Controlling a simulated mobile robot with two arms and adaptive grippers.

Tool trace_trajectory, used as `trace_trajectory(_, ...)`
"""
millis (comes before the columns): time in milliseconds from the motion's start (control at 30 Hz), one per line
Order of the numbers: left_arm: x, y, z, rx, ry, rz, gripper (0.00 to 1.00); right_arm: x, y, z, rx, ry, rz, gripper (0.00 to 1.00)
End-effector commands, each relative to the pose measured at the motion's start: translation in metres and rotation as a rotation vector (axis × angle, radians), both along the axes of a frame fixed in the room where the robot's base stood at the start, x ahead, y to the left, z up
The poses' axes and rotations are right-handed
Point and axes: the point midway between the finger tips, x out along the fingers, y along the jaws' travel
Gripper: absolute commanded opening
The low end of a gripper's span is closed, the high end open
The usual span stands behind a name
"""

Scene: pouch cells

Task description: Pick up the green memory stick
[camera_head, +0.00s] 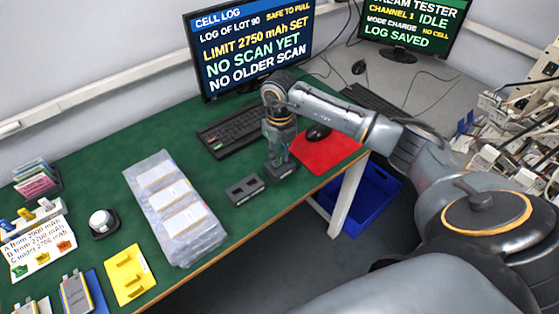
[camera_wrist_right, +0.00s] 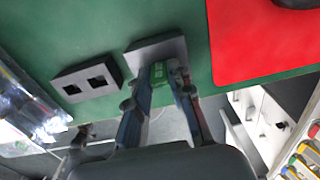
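The green memory stick (camera_wrist_right: 158,73) shows in the right wrist view as a small green piece between my fingertips, at the near edge of a dark grey block (camera_wrist_right: 157,51). My right gripper (camera_wrist_right: 167,75) points down at this block, its fingers on either side of the stick. I cannot tell whether they press on it. In the head view my right gripper (camera_head: 278,176) is low over the table beside the two-slot dark block (camera_head: 245,190); its fingers hide the stick there. My left gripper is not in view.
The green table (camera_head: 120,170) has its front edge close to the gripper. A red mat (camera_head: 325,155) with a mouse (camera_head: 318,132) lies right of it, a keyboard (camera_head: 228,134) behind. A clear bag with white-labelled cells (camera_head: 175,210) lies to the left.

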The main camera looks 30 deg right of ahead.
Motion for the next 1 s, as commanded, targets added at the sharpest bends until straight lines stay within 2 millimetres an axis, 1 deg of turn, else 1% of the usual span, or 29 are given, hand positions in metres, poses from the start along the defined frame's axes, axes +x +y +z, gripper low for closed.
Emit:
trace_trajectory(367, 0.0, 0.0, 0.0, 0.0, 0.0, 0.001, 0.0, 0.0, 0.0, 0.001, 0.0, -0.001, 0.0, 0.04)
trace_trajectory(567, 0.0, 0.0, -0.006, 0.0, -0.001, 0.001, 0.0, 0.001, 0.0, 0.01, 0.0, -0.004, 0.001, 0.04)
trace_trajectory(667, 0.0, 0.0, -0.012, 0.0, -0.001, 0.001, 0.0, 0.002, 0.0, 0.022, 0.0, -0.006, 0.0, 0.04)
trace_trajectory(733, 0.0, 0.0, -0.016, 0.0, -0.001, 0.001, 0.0, 0.0, -0.001, 0.034, -0.001, -0.006, 0.001, 0.04)
trace_trajectory(867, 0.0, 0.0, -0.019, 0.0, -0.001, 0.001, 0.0, -0.022, 0.001, 0.056, -0.003, -0.005, 0.003, 0.04)
trace_trajectory(1000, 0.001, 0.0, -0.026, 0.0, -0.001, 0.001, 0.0, -0.05, 0.004, 0.09, -0.003, -0.007, 0.003, 0.04)
